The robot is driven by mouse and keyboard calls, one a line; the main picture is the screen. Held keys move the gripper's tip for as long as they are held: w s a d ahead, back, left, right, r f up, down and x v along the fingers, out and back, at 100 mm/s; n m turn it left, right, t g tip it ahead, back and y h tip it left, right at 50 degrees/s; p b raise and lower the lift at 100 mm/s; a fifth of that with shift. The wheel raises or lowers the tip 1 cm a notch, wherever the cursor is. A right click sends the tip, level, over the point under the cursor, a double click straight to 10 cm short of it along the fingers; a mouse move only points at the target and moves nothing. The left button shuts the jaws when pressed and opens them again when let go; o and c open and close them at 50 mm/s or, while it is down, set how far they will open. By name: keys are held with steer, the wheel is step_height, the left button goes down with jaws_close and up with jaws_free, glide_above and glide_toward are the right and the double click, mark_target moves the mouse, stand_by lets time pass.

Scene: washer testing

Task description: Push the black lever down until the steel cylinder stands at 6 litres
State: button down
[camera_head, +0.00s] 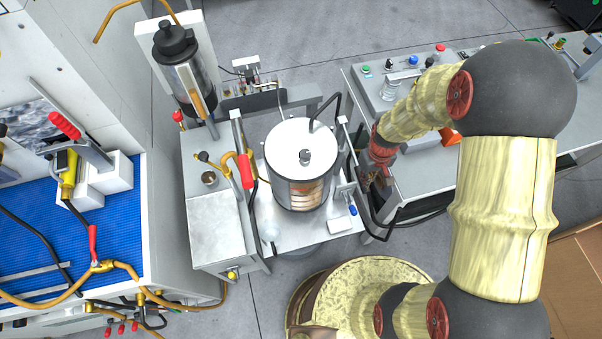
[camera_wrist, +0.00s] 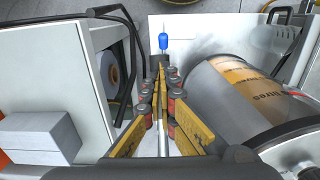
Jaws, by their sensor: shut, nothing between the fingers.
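The steel cylinder (camera_head: 300,190) stands upright on the bench stand, with a round lid and knob on top. In the wrist view the cylinder (camera_wrist: 232,95) is at the right, with an orange label reading "litres"; its level cannot be read. A black bent bar (camera_head: 328,102) rises behind the lid; I cannot tell whether it is the lever. My gripper (camera_head: 368,183) is low, just right of the cylinder and apart from it. In the wrist view its yellow fingertips (camera_wrist: 161,68) meet, with a blue-tipped part (camera_wrist: 163,42) just beyond them.
A grey table (camera_head: 405,190) with buttons stands close on the right. A red-handled lever (camera_head: 245,170) is left of the cylinder. A dark canister (camera_head: 177,55) stands behind left. Black hoses (camera_head: 400,222) hang between stand and table. The gap around my gripper is narrow.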

step_height(320, 180, up, 11)
steer(key=p, duration=0.7)
steer(key=shift+f, duration=0.15)
stand_by(0.5)
step_height(320, 180, down, 12)
steer(key=b, duration=0.7)
steer(key=shift+b, duration=0.4)
step_height(320, 180, up, 12)
steer(key=p, duration=0.9)
steer(key=shift+r, duration=0.25)
step_height(320, 180, down, 12)
steer(key=b, duration=0.8)
steer(key=shift+f, duration=0.25)
step_height(320, 180, up, 13)
steer(key=p, duration=0.9)
steer(key=shift+f, duration=0.15)
